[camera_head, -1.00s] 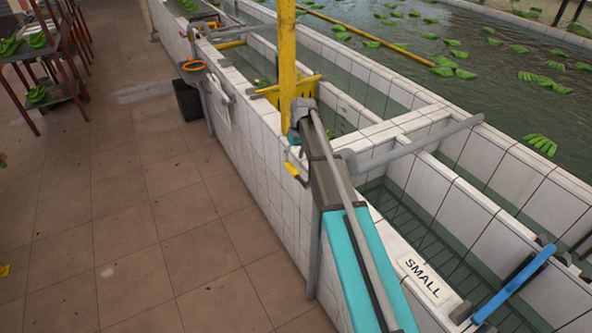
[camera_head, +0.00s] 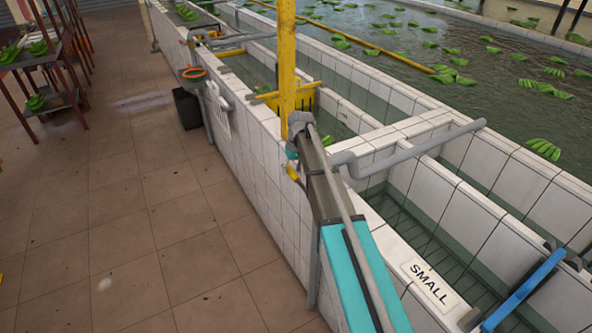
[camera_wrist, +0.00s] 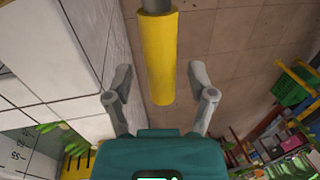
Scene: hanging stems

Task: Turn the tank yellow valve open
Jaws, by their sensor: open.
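The yellow valve handle (camera_wrist: 160,60) is a rounded yellow sleeve on a grey stem, seen at the top middle of the wrist view. In the head view the yellow handle (camera_head: 291,172) shows beside the tiled tank wall, partly hidden by my arm. My gripper (camera_wrist: 160,78) is open, one finger on each side of the handle. Gaps show between the handle and both fingers, so it is not gripped. In the head view my gripper is mostly hidden behind my arm; a teal part shows just above the handle.
The white-tiled tank wall (camera_head: 240,150) runs close along my arm. A yellow post (camera_head: 287,60) stands behind it. A grey pipe (camera_head: 420,147) crosses the tank. A dark bin (camera_head: 187,108) stands by the wall. The tiled floor (camera_head: 150,220) at left is clear.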

